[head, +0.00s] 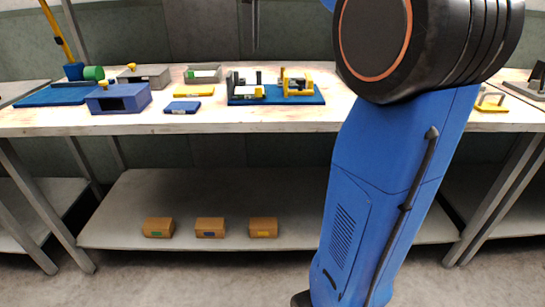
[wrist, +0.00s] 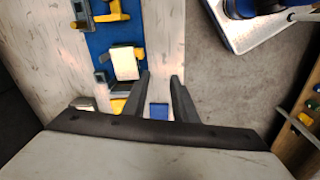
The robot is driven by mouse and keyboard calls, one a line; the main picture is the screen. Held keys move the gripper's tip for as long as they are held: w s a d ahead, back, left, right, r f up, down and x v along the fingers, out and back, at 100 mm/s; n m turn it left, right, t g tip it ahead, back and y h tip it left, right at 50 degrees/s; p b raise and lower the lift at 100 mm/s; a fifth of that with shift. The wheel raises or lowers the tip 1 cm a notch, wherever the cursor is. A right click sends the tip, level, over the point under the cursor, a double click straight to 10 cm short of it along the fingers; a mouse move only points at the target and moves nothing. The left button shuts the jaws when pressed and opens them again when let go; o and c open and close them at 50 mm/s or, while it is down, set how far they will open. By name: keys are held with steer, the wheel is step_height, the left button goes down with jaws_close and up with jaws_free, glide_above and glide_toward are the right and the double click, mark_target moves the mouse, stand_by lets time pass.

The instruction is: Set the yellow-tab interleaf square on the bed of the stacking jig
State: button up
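A cream square with a yellow tab, which looks like the interleaf (wrist: 125,63), lies at the left end of the blue jig board (head: 308,98). In the wrist view it sits slightly turned against the board's edges, over a grey part beside a dark post (wrist: 100,76). Its tab points toward the bench's front edge. How squarely it seats on the bed is unclear. My gripper (wrist: 162,78) is open. Its fingers are apart with nothing between them, and the cream square is beside the left finger. In the head view my gripper (head: 254,45) hangs above the bench.
Yellow clamps (head: 295,85) stand on the board's right part. A small blue tray (head: 182,107), a yellow tray (head: 194,91) and a blue box (head: 118,97) lie to the left. Several brown boxes (head: 209,227) sit on the lower shelf. My arm hides bench on the right.

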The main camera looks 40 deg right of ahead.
steer(key=s+a+f+m+t, duration=0.1)
steer(key=s+a+f+m, duration=0.2)
steer(key=s+f, duration=0.5)
steer(key=s+a+f+m+t, duration=0.1)
steer(key=s+a+f+m, duration=0.2)
steer(key=s+f, duration=0.5)
steer(key=s+a+f+m+t, duration=0.1)
steer(key=s+a+f, duration=0.3)
steer(key=f, duration=1.3)
steer(key=s+m, duration=0.1)
steer(key=s, duration=0.3)
steer(key=shift+s+a+m+t, duration=0.4)
